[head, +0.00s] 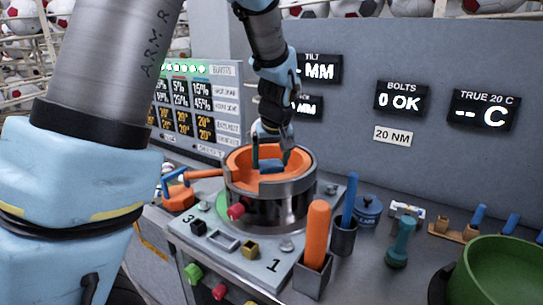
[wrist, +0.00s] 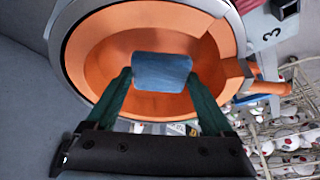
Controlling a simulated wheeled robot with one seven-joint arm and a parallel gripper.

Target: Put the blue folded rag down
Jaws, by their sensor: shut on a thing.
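The blue folded rag (wrist: 162,72) is between the two green fingers of my gripper (wrist: 160,82) in the wrist view. My gripper is shut on it and holds it over the orange bowl-like inside of the press ring (wrist: 90,60). In the head view the rag (head: 271,166) shows between the fingertips of my gripper (head: 271,158), within the rim of the metal ring (head: 270,205). I cannot tell whether the rag touches the orange surface.
The ring stands on a grey plate (head: 215,238) marked 1 and 3. An orange-handled tool (head: 317,235) and a blue-handled tool (head: 349,200) stand upright in holders to its right. A green bowl (head: 500,270) is at the far right. An orange clamp (head: 178,197) lies left of the ring.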

